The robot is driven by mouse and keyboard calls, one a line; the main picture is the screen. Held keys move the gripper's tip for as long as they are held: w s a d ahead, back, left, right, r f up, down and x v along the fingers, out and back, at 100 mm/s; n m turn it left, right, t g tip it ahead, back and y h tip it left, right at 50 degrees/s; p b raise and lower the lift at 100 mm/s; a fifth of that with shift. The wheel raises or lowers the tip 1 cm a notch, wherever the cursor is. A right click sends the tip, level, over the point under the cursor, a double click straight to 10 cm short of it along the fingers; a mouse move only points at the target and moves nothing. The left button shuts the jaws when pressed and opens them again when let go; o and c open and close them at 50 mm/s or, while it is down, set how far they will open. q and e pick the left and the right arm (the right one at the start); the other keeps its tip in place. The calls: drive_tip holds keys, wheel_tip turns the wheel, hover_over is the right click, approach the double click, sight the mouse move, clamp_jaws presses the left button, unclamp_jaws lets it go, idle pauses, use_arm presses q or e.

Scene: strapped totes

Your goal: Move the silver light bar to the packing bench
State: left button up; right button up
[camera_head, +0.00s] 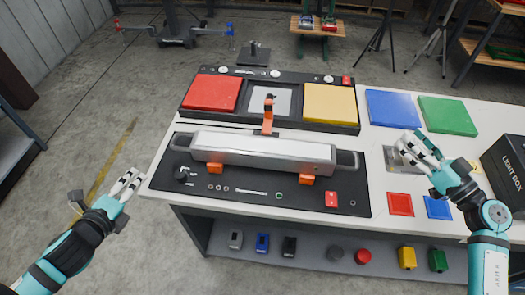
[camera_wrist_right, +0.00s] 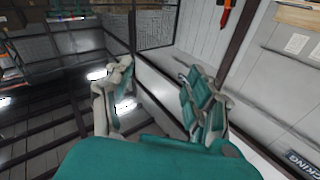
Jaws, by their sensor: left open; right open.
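The silver light bar (camera_head: 262,149) lies lengthwise on a black panel (camera_head: 300,195) on the white-topped bench, with a dark handle at each end. Orange clamps sit at its front edge, and an orange upright piece (camera_head: 268,118) stands behind its middle. My left gripper (camera_head: 126,184) is open and empty, off the bench's left end and apart from the bar. My right gripper (camera_head: 412,148) is open above the bench, right of the bar's right handle. It also shows empty in the right wrist view (camera_wrist_right: 158,95). I cannot identify the packing bench; a sign (camera_wrist_right: 302,165) partly reads "CKING".
Behind the bar is a black tray (camera_head: 357,112) with red and yellow pads. Blue (camera_head: 392,108) and green (camera_head: 447,115) pads lie right of it. A black light box (camera_head: 508,172) stands at the right end. Small coloured items sit on the lower shelf (camera_head: 320,248).

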use_arm(q)
drive_tip(key=r+m+h, duration=0.1)
drive_tip(key=m, duration=0.1)
drive_tip(key=w+d+r+m+h, duration=0.1)
drive_tip(key=m, duration=0.2)
drive_tip(key=r+m+h, duration=0.1)
drive_tip(key=m, duration=0.1)
drive_tip(key=shift+w+d+r+m+t+h, duration=0.1)
drive_tip(key=shift+w+d+m+t+h, duration=0.05)
drive_tip(key=shift+w+m+t+h, duration=0.2)
use_arm(e)
drive_tip(key=s+d+f+g, duration=0.2)
drive_tip(key=s+f+g, duration=0.2)
drive_tip(key=f+g, duration=0.3)
drive_tip(key=shift+s+d+f+m+g+y, duration=0.2)
drive_tip(key=shift+d+m+g+y, duration=0.1)
drive_tip(key=shift+d+m, duration=0.1)
drive_tip(key=shift+w+a, duration=0.1)
drive_tip(key=shift+a, duration=0.05)
use_arm(q)
drive_tip(key=x, duration=1.7)
drive_tip(key=shift+w, duration=0.25)
use_arm(e)
approach(351, 154)
drive_tip(key=x, duration=0.9)
drive_tip(key=shift+w+a+f, duration=0.1)
drive_tip(key=shift+w+a, duration=0.1)
drive_tip(key=shift+a, duration=0.1)
